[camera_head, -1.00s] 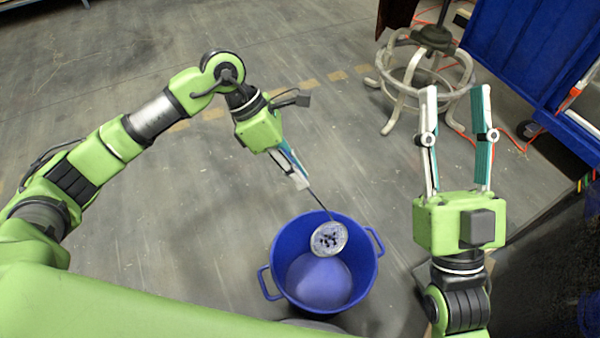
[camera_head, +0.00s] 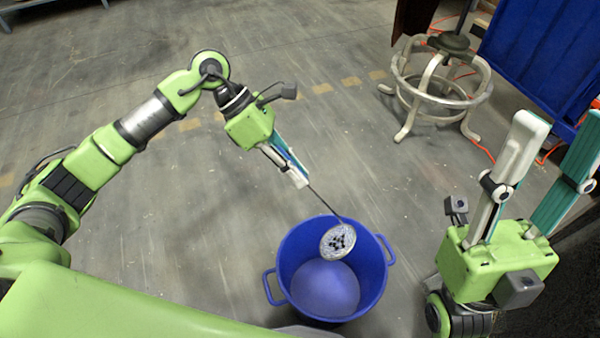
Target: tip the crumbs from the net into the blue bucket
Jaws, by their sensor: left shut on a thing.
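The blue bucket (camera_head: 288,268) stands on the floor, open at the top, with a handle on each side. My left gripper (camera_head: 302,182) is shut on the thin dark handle of the net (camera_head: 338,240). The net's round, pale head hangs over the bucket's opening near its far right rim. Dark crumbs (camera_head: 341,239) lie in the middle of the net. The inside of the bucket looks empty where it shows. My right gripper (camera_head: 560,150) is raised at the right, its fingers wide apart, open and empty.
A metal stand with a ring base (camera_head: 440,88) stands on the floor at the back right. A blue panel (camera_head: 545,50) is behind it, with orange cable on the floor nearby. The grey floor left of the bucket is clear.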

